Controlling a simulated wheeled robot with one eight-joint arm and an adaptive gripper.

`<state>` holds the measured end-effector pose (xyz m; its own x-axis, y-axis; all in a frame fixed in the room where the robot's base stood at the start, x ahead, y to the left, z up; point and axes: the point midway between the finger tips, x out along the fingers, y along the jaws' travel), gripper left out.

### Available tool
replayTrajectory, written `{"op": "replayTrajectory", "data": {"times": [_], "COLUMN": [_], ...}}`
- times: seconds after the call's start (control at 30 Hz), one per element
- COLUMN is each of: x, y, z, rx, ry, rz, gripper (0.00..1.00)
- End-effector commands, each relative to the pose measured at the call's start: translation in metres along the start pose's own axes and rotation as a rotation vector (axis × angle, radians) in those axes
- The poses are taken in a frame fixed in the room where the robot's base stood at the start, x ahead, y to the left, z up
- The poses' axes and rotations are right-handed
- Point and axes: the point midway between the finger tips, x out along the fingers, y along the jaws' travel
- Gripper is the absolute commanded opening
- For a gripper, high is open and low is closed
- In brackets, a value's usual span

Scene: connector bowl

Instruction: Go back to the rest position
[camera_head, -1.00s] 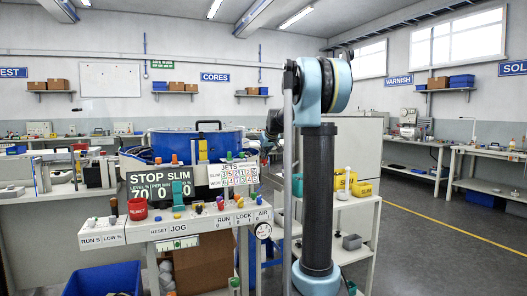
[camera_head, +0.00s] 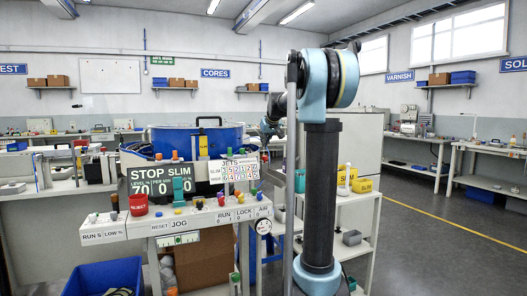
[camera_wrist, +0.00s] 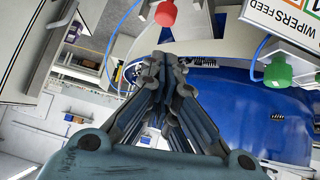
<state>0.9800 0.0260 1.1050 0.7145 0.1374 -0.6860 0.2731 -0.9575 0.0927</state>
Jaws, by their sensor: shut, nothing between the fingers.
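My gripper (camera_wrist: 163,75) shows in the wrist view with its dark fingers drawn together and nothing between them. In that view the blue bowl (camera_wrist: 235,112) fills the right side behind and beside the fingers, and I cannot tell the gap between them. In the head view the blue bowl (camera_head: 222,137) stands behind the control panel, and my upright arm is to its right. My gripper's fingers are not clearly visible in the head view.
The control panel (camera_head: 195,226) carries several coloured knobs and a red cup (camera_head: 138,205). A display reads STOP SLIM (camera_head: 158,180). A blue bin (camera_head: 103,278) is low at the left. A white cart with yellow boxes (camera_head: 362,185) stands right of my arm. Open floor (camera_head: 430,255) lies at the right.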

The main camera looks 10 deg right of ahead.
Motion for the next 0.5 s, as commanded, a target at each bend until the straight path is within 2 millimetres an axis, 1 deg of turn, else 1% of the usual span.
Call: {"op": "replayTrajectory", "data": {"times": [0.03,0.2,0.4,0.5], "x": [-0.011,-0.042,-0.067,-0.073], "y": [0.0,0.0,0.001,0.001], "z": [0.0,0.0,-0.001,-0.001], "rx": [0.001,0.001,0.001,0.001], "ry": [0.0,0.001,0.002,0.002], "rz": [0.0,0.0,0.0,0.0], "gripper": [0.0,0.0,0.0,0.0]}}
